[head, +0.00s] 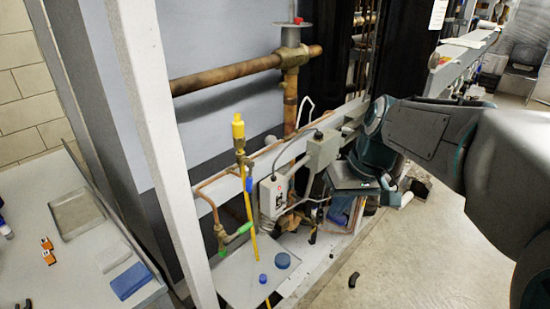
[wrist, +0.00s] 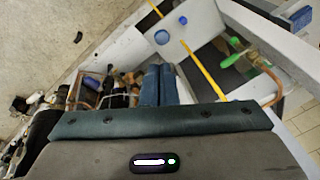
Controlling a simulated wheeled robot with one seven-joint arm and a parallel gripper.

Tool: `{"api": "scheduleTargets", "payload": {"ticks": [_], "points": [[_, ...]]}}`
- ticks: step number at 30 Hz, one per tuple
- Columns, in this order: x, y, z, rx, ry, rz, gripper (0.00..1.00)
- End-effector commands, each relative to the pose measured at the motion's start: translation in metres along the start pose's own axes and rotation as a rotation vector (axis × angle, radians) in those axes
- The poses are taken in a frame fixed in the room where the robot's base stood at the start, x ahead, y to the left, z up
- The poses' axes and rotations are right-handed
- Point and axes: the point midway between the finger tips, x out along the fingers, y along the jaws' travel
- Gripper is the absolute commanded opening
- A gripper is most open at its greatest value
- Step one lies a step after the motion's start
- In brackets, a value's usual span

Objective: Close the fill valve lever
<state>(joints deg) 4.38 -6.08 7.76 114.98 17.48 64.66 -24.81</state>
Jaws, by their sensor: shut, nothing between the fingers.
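A green lever handle (head: 237,233) sits on a brass valve on the copper pipe, low on the rack in the head view. It slants up to the right, and the wrist view shows green valve parts (wrist: 236,58) at upper right. A small blue handle (head: 249,184) is on the brass fitting above it. I cannot tell which handle is the fill valve lever. My gripper (wrist: 158,68) is shut and empty, its two fingers side by side in the wrist view. It is apart from both handles, to their right in the head view, where its fingertips are hard to make out.
A yellow tube (head: 247,215) runs down beside the green handle from a yellow-capped fitting (head: 238,128). A grey box (head: 276,196) with cables stands between the valves and my arm. A white upright (head: 160,120) is at left. Open floor (head: 400,265) lies at right.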

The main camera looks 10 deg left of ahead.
Motion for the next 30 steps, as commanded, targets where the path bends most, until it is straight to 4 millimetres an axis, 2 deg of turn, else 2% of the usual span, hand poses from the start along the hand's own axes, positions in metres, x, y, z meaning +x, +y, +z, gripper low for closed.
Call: {"api": "scheduleTargets", "payload": {"ticks": [1,6,9,12,15,20,23,30], "points": [[-0.001,-0.004,-0.022,-0.046,-0.001,-0.049,0.00],[-0.006,-0.019,-0.087,-0.233,0.033,-0.227,0.00],[-0.010,-0.026,-0.116,-0.327,0.066,-0.317,0.00],[-0.013,-0.030,-0.135,-0.395,0.099,-0.381,0.00],[-0.015,-0.032,-0.145,-0.436,0.119,-0.418,0.00],[-0.010,-0.037,-0.149,-0.455,0.127,-0.434,0.00],[0.002,-0.043,-0.149,-0.455,0.125,-0.434,0.00],[0.047,-0.065,-0.150,-0.451,0.124,-0.433,0.00]]}}
